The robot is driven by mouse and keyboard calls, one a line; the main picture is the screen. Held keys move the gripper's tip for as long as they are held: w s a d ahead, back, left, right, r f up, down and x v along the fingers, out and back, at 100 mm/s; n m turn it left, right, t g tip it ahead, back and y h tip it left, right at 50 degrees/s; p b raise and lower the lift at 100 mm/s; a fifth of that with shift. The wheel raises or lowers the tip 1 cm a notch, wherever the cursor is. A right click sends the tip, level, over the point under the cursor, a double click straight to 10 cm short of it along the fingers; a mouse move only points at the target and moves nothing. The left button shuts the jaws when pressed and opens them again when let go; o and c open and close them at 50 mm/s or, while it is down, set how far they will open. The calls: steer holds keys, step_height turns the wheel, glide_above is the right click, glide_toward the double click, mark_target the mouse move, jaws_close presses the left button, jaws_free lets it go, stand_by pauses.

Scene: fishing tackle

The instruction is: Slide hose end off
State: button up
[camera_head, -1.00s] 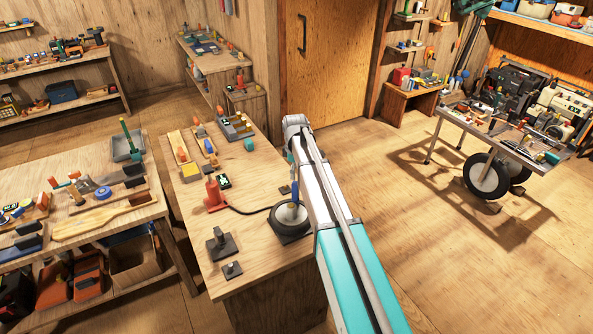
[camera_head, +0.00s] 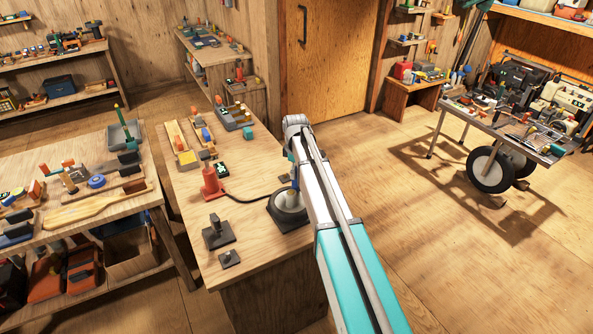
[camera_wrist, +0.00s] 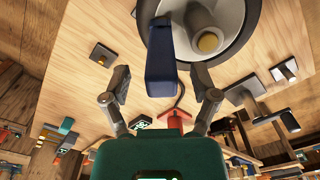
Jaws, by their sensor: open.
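A blue upright piece (camera_wrist: 161,60) stands at a round grey disc with a brass-coloured centre (camera_wrist: 211,32); the disc also shows on the bench in the head view (camera_head: 287,205). A black hose (camera_head: 245,198) runs from a red-orange pump (camera_head: 211,184) to the disc. In the wrist view the hose goes out of sight behind the blue piece, so I cannot tell whether this piece is the hose end. My gripper (camera_wrist: 160,78) is open, one finger on each side of the blue piece, with gaps showing. In the head view my arm hides most of the gripper.
The wooden bench (camera_head: 185,225) holds two dark square-based fixtures (camera_head: 217,232) at its near left and several small tools at its far side. A second bench (camera_head: 75,210) stands left. A wheeled cart (camera_head: 490,135) stands right, with open floor between.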

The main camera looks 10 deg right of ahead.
steer(key=shift+f, duration=0.1)
stand_by(0.3)
jaws_close()
